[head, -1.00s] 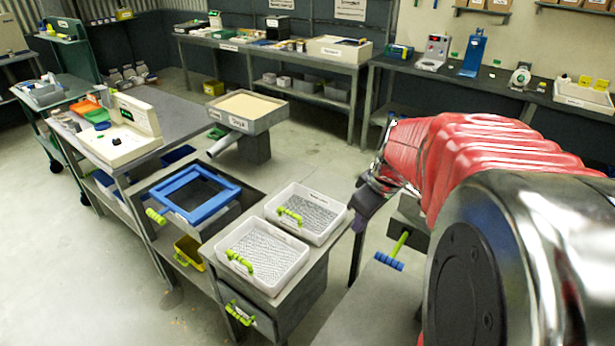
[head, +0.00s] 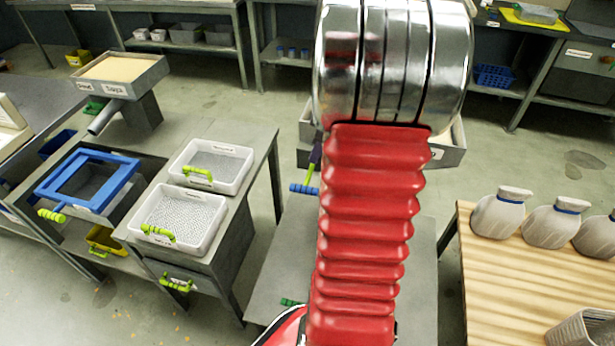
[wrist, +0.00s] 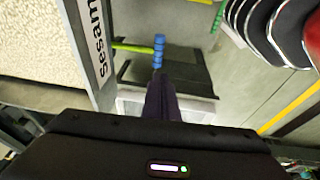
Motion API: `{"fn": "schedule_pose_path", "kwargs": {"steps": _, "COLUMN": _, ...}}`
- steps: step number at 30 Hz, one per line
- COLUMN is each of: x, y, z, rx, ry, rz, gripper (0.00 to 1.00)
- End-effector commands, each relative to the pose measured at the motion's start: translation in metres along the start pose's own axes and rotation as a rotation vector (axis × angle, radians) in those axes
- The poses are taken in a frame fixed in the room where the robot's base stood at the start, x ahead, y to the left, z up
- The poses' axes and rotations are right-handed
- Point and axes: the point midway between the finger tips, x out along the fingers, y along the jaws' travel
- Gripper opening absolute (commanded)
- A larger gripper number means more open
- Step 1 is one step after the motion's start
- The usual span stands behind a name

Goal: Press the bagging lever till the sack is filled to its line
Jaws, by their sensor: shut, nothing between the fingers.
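A lever with a green shaft and a blue ribbed grip (head: 304,189) sticks out left of my arm in the head view. It also shows in the wrist view (wrist: 158,52), at the side of a bin of pale seed (wrist: 40,45) with a partly cut-off label. My gripper's dark fingers (wrist: 160,76) are shut and empty, their tips just below the blue grip in the picture; I cannot tell whether they touch it. A dark panel (wrist: 190,68) lies beyond the fingers. My arm hides most of this station in the head view, and I cannot make out a sack there.
Tied sacks (head: 497,212) stand on a wooden table (head: 475,283) at the right. White trays (head: 180,218) and a blue frame (head: 88,180) stand on benches at the left. A grey tabletop (head: 280,265) beside my arm is mostly clear.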

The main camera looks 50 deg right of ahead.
Motion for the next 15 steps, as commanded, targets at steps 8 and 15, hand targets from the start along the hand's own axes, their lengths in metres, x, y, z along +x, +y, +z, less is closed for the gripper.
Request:
{"fn": "schedule_pose_path", "kwargs": {"steps": 8, "x": 0.022, "y": -0.001, "z": 0.000, "rx": 0.000, "ry": -0.001, "rz": -0.003, "gripper": 0.00}}
{"fn": "schedule_pose_path", "kwargs": {"steps": 15, "x": 0.059, "y": -0.001, "z": 0.000, "rx": 0.001, "ry": -0.001, "rz": -0.004, "gripper": 0.00}}
